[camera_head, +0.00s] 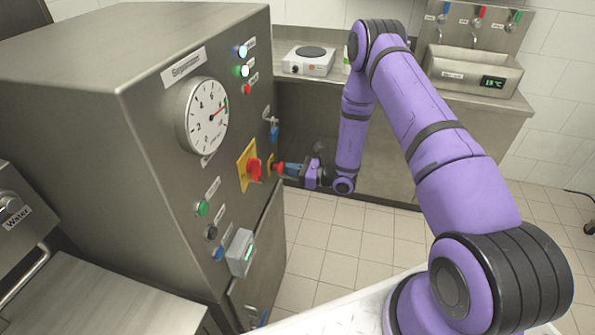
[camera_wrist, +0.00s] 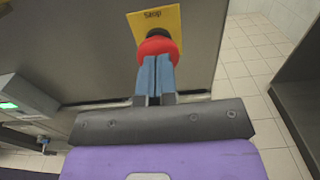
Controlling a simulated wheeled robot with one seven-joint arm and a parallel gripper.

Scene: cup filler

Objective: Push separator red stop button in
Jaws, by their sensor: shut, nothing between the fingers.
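The separator (camera_head: 150,140) is a large steel cabinet on the left in the head view. In the wrist view the round red button (camera_wrist: 158,47) sits on a yellow plate marked "Stop" (camera_wrist: 155,18). My gripper (camera_head: 286,169) is shut and empty, pointing at the button. Its blue fingertips (camera_wrist: 157,60) overlap the button's lower part in the wrist view. They are at or very near its face; contact and how far in it sits cannot be told.
The panel also bears a round gauge (camera_head: 205,117), a green button (camera_head: 203,208), a black button (camera_head: 212,232) and a small box (camera_head: 241,252). A steel counter (camera_head: 480,105) with a hotplate (camera_head: 309,61) stands behind. Tiled floor (camera_head: 325,235) is clear right of the cabinet.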

